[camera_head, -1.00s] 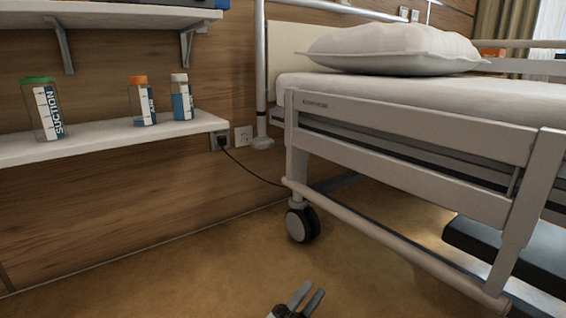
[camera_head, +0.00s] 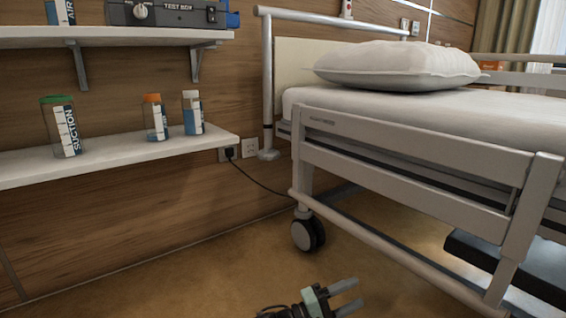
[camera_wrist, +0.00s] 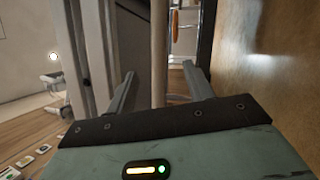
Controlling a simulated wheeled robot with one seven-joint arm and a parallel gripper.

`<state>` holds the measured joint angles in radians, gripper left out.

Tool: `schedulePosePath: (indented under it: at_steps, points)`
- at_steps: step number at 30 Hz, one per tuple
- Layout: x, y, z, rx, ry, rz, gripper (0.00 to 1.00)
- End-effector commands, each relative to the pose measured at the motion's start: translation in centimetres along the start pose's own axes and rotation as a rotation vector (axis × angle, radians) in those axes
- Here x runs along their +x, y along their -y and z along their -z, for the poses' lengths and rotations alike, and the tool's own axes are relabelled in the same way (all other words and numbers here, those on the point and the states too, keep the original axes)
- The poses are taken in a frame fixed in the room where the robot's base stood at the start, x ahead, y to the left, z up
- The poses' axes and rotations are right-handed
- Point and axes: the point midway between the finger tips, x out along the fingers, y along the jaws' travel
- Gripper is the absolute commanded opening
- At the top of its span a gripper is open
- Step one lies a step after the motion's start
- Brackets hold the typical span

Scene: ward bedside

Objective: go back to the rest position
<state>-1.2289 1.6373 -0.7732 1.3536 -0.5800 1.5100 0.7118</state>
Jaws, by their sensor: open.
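My gripper (camera_head: 346,296) is low in the head view, above the floor in front of the bed's wheel. Its two fingers are apart with nothing between them. In the wrist view the fingers of my gripper (camera_wrist: 160,88) also stand apart and empty. Most of my arm is outside the head view.
A bed (camera_head: 420,150) with a pillow (camera_head: 398,66) and caster (camera_head: 307,234) stands at right. The lower shelf (camera_head: 110,152) holds a green-capped suction bottle (camera_head: 62,128), an orange-capped bottle (camera_head: 155,118) and a white-capped bottle (camera_head: 193,113). A test box (camera_head: 170,13) sits above. Floor lies open at left.

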Motion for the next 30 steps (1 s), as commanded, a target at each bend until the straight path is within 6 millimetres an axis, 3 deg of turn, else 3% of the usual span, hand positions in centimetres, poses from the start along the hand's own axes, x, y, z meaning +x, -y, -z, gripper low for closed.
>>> schedulePosePath:
  at_steps: [1,6,11,14,21,30]
  points:
    - [1.3,-1.1,-0.8,-0.035,0.035,0.075,0.52]
    - [3.9,-2.6,-4.4,-0.187,0.139,0.404,0.52]
    - [4.1,-5.1,-8.5,-0.303,0.181,0.734,0.52]
    - [3.5,-7.5,-10.9,-0.352,0.177,0.931,0.52]
    - [1.6,-15.8,-16.7,-0.401,0.08,1.353,0.52]
    - [0.6,-27.7,-24.2,-0.335,-0.176,1.711,0.52]
